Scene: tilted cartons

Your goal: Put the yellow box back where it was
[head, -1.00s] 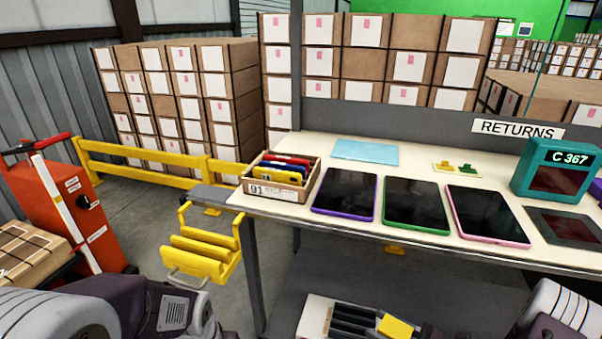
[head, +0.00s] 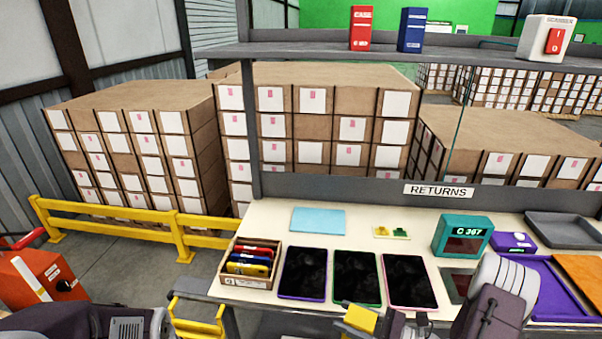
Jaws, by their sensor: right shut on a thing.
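A yellow box (head: 359,320) is held in my right gripper (head: 372,323), low in the head view, in front of the tablets on the bench. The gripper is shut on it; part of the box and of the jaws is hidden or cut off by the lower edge. On the shelf (head: 310,50) above the bench stand a red box (head: 361,28) and a blue box (head: 412,30), upright and apart. A white box marked as a scanner (head: 547,38) stands further right on it. My left arm shows at the lower left, but its gripper is out of view.
The bench (head: 360,222) carries a carton of coloured cases (head: 232,280), several tablets (head: 357,277), a pale blue sheet (head: 317,221), a teal display (head: 463,236), a grey tray (head: 570,228) and a purple tray (head: 552,285). The shelf has bare stretches left of the red box and right of the blue box.

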